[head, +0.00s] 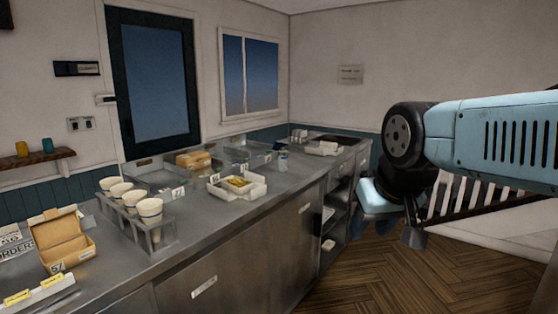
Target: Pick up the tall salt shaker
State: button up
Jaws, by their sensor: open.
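My gripper (398,232) is at the right, below the black wrist joint of my light blue arm. It is open, holds nothing that I can see, and hangs over the floor, well clear of the counter. Its fingers are partly hidden by the wrist.
A metal rack with several paper cups (150,209) stands on the near counter. An open white box (237,187) holds food. A brown carton (64,243) is at the left. A wall shelf (37,159) bears a yellow and a teal cup. Wooden floor (400,285) is clear.

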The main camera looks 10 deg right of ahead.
aim_at(282, 158)
jog(key=z, duration=0.4)
jog(key=k, duration=1.1)
jog(key=z, duration=0.9)
jog(key=i, duration=2.25)
jog(key=u, duration=0.85)
jog(key=i, duration=0.9)
jog(key=u, duration=1.05)
jog(key=i, duration=0.9)
jog(key=u, duration=0.35)
